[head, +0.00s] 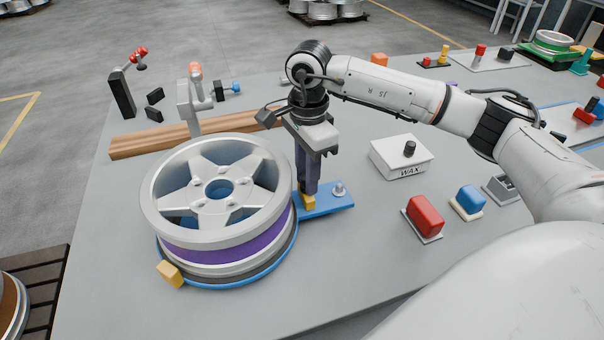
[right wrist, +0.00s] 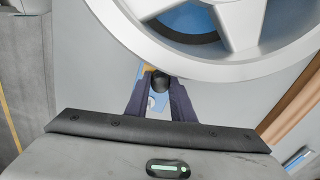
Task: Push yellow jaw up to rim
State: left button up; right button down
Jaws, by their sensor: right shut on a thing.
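A silver five-spoke wheel (head: 217,190) with a purple band lies flat on a round blue base (head: 230,284). A yellow jaw (head: 309,202) sits on the blue arm (head: 328,204) of that base, close to the wheel's right side. My right gripper (head: 307,190) points down over this jaw with its dark fingers closed. In the right wrist view a black knob (right wrist: 160,82) sits between the fingertips, with a bit of yellow beside it. Whether the jaw touches the rim is hidden. Another yellow jaw (head: 170,273) is at the wheel's front left. My left gripper is not in view.
A silver stud (head: 339,188) stands on the blue arm's outer end. A white WAX box (head: 401,156), a red block (head: 425,215) and a blue block (head: 468,199) lie to the right. A wooden beam (head: 160,142) and a grey stand (head: 190,103) are behind the wheel.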

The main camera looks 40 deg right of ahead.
jog(key=shift+w+a, duration=0.1)
jog(key=shift+a, duration=0.05)
jog(key=shift+s+d, duration=0.2)
jog(key=shift+d, duration=0.1)
jog(key=c, duration=1.5)
grip_release()
jog(key=shift+c, duration=0.2)
notch_tip(320, 180, up, 10)
jog(key=shift+r, duration=0.2)
jog(key=shift+a, duration=0.1)
